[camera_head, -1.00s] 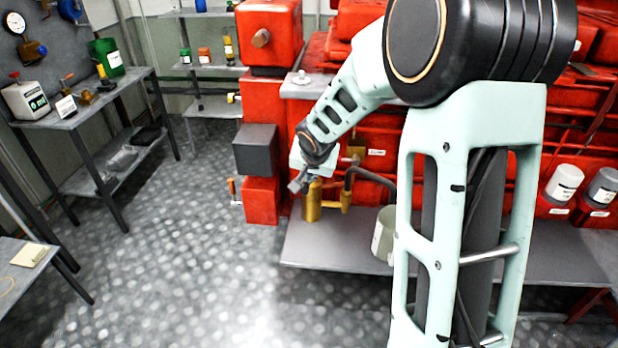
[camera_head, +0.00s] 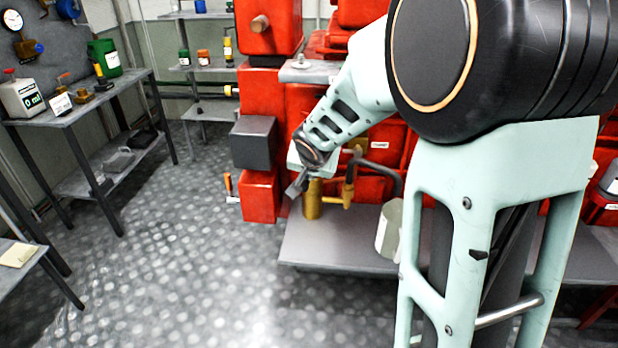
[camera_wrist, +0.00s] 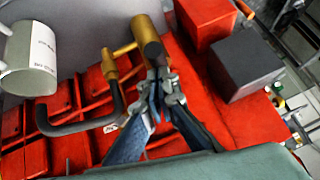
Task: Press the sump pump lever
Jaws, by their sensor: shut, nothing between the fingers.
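The brass sump pump (camera_head: 312,205) stands upright at the left end of a grey ledge, with a brass side fitting and a dark curved pipe. In the wrist view its brass cylinder (camera_wrist: 143,28) lies just beyond my fingertips. A dark rounded piece at the cylinder's end, right by the fingertips, may be part of the lever; I cannot tell. No full lever shows clearly. My gripper (camera_head: 295,187) is shut and empty, tilted down beside the top of the pump. It also shows in the wrist view (camera_wrist: 156,82). Whether it touches the pump is unclear.
A pale labelled container (camera_head: 388,228) stands right of the pump. A dark grey box (camera_head: 254,142) juts from the red engine (camera_head: 262,100) to the left. An orange-handled part (camera_head: 229,186) sits low beside it. Open floor (camera_head: 180,260) lies at the left and front.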

